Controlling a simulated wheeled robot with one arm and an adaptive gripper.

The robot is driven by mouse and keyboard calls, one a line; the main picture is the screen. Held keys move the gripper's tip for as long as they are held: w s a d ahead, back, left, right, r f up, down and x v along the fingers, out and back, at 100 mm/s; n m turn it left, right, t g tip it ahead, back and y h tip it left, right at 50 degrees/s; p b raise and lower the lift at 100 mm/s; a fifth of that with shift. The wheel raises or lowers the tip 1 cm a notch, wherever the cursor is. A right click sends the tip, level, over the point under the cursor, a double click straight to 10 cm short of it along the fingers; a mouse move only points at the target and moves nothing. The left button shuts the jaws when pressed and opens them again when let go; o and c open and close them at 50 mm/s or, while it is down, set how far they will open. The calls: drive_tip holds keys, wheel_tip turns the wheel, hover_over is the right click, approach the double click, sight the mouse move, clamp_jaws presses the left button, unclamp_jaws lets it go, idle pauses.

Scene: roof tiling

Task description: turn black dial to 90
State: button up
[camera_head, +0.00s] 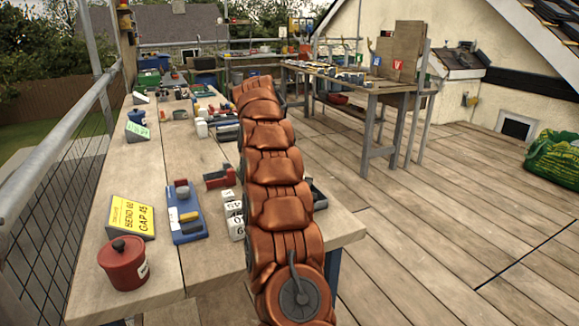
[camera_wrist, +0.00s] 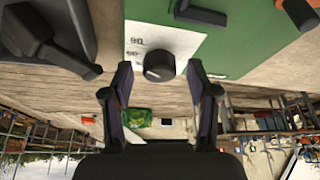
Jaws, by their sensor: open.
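The black dial (camera_wrist: 159,66) shows in the wrist view as a round knob at the edge of a white plate (camera_wrist: 150,38) on a green panel (camera_wrist: 235,45). Small printed numbers and tick marks lie on the plate beside the dial; one looks like 90. I cannot clearly read where the dial points. My gripper (camera_wrist: 159,72) is open, with one finger on each side of the dial and a visible gap at both sides. The head view shows my copper-coloured arm over the bench, but the gripper and dial cannot be made out there.
A dark handled object (camera_wrist: 45,40) and a black bar (camera_wrist: 203,15) sit close by in the wrist view. In the head view the bench holds a red pot (camera_head: 124,265), a yellow sign (camera_head: 131,216), a blue tray (camera_head: 186,214) and white number blocks (camera_head: 235,219). Open decking (camera_head: 440,230) lies right.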

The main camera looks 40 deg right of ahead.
drive_tip(key=shift+r, duration=0.15)
drive_tip(key=shift+v, duration=2.4)
drive_tip(key=shift+w+a, duration=0.2)
drive_tip(key=shift+a, duration=2.85)
drive_tip(key=shift+w+a, duration=0.15)
drive_tip(key=shift+a, duration=2.85)
drive_tip(key=shift+a, duration=0.1)
